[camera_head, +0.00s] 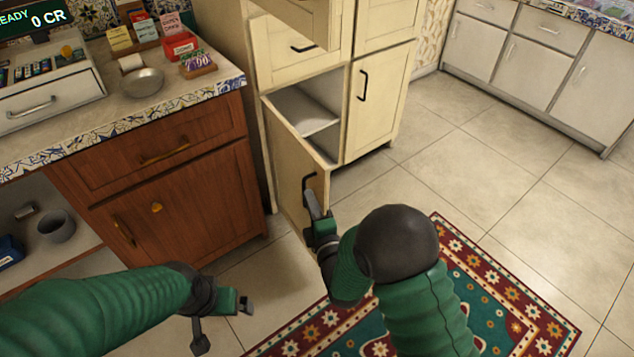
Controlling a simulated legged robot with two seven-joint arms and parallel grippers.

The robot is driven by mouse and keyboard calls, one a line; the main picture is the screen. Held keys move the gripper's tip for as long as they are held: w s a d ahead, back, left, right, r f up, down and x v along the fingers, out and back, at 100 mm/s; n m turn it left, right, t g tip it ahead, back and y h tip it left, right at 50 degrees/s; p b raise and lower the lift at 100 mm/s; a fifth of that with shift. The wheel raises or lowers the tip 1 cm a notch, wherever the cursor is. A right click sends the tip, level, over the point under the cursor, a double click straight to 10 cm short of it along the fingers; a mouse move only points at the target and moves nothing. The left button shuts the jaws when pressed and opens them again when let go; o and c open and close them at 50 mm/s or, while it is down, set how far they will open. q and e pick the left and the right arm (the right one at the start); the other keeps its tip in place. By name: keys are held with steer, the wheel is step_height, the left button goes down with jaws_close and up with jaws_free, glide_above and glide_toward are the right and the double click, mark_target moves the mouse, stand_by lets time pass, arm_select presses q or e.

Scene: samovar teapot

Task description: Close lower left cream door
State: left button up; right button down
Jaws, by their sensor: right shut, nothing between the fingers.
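The lower left cream door (287,160) stands ajar, swung out from its cabinet and showing shelf space (305,112) behind it. Its dark handle (306,182) is near the door's free edge. My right gripper (314,206) is shut and empty, with its fingertips close beside the handle; I cannot tell whether they touch it or the door. My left gripper (222,324) is low in front of the red-brown cabinet, well away from the door, with its fingers apart and nothing between them.
A red-brown cabinet (180,200) with a tiled counter stands left of the door. The lower right cream door (375,100) is closed. A patterned rug (500,290) lies on the floor; the right floor is clear.

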mark_target(317, 176)
steer(key=w+b, duration=0.1)
steer(key=w, duration=0.2)
steer(key=w+d+b, duration=0.1)
steer(key=w, duration=0.1)
steer(key=w+b, duration=0.1)
steer(key=w, duration=0.2)
steer(key=shift+w+d, duration=0.35)
steer(key=shift+d, duration=0.05)
